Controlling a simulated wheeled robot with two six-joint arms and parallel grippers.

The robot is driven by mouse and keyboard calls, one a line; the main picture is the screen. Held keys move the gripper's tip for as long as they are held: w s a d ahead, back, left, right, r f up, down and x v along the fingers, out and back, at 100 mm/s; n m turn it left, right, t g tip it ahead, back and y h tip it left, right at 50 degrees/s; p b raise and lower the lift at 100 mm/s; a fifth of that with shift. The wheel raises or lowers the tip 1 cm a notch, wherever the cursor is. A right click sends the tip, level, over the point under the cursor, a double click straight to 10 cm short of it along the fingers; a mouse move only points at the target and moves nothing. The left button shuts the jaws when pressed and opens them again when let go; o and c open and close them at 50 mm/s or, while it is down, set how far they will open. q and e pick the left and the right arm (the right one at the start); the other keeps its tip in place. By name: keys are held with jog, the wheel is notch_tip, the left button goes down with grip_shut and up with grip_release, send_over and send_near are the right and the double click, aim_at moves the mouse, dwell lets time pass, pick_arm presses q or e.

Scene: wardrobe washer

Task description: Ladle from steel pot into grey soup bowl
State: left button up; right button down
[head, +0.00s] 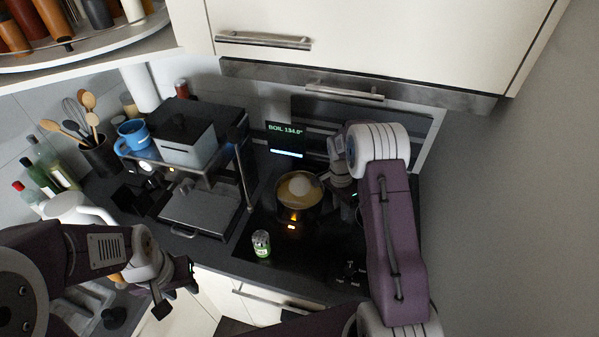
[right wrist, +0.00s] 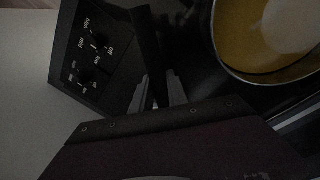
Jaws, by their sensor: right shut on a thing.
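The steel pot (head: 299,206) stands on the black cooktop and holds orange-yellow soup with a pale round patch on it; I cannot tell whether that is steam or foam. The pot (right wrist: 229,68) also shows at the upper right of the right wrist view. My right gripper (right wrist: 160,92) is shut on a dark, straight handle (right wrist: 147,45) beside the pot. I cannot tell whether this belongs to the ladle; no ladle bowl shows. My left gripper (head: 174,294) is open and empty, in front of the counter edge. I cannot make out the grey soup bowl.
A lit display (head: 286,140) reads "BOIL 134.0°". Wall cabinets (head: 380,40) hang above.

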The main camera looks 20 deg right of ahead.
jog(key=shift+w+f+g, duration=0.1)
jog(key=shift+f+g, duration=0.05)
jog(key=shift+g, duration=0.25)
jog(key=p+v, duration=0.1)
jog(key=v, duration=0.1)
jog(key=p+v, duration=0.1)
jog(key=shift+s+d+p, duration=0.1)
jog(key=shift+s+p, duration=0.25)
jog(key=shift+s, duration=0.1)
dwell(0.4)
